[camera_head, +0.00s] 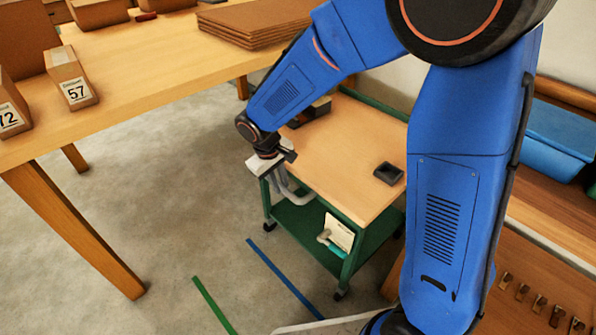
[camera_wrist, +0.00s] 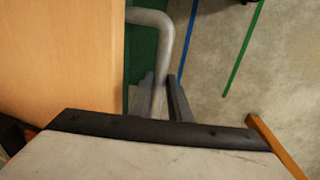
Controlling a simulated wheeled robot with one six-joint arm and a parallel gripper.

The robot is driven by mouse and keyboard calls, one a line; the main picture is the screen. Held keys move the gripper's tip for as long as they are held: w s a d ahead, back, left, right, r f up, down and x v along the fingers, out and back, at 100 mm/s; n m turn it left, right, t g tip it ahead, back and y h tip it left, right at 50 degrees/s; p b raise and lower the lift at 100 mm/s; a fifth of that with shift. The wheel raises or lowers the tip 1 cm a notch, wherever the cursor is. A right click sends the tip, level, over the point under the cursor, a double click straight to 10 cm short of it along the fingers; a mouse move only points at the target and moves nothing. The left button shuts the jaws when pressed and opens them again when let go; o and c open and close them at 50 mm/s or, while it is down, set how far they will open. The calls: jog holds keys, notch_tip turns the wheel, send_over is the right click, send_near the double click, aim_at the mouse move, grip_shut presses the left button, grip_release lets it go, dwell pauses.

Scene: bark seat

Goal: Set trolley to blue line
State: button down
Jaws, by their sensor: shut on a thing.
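The trolley (camera_head: 335,160) has a wooden top, green frame and green lower shelf, and stands on castors on the floor. Its grey tube handle (camera_wrist: 160,35) is on the left side in the head view. My gripper (camera_head: 275,168) is at that handle; in the wrist view its two dark fingers (camera_wrist: 160,98) sit either side of the tube, shut on it. The blue line (camera_head: 284,278) is on the floor in front of the trolley, and it also shows in the wrist view (camera_wrist: 188,42). The trolley's near castor stands to the right of the blue line, apart from it.
A green line (camera_head: 213,305) runs to the left of the blue one. A wooden table (camera_head: 150,70) with numbered boxes (camera_head: 70,78) stands at the left, its leg (camera_head: 75,230) near the floor lines. A small black tray (camera_head: 388,173) lies on the trolley top. Floor between table and trolley is clear.

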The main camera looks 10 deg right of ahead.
jog(key=s+a, duration=0.4)
jog(key=a, duration=0.3)
jog(key=shift+s, duration=0.35)
jog(key=c, duration=1.6)
grip_release()
jog(key=shift+c, duration=0.2)
notch_tip(320, 180, up, 17)
jog(key=s+a, duration=0.2)
jog(key=a, duration=0.1)
jog(key=shift+d, duration=0.15)
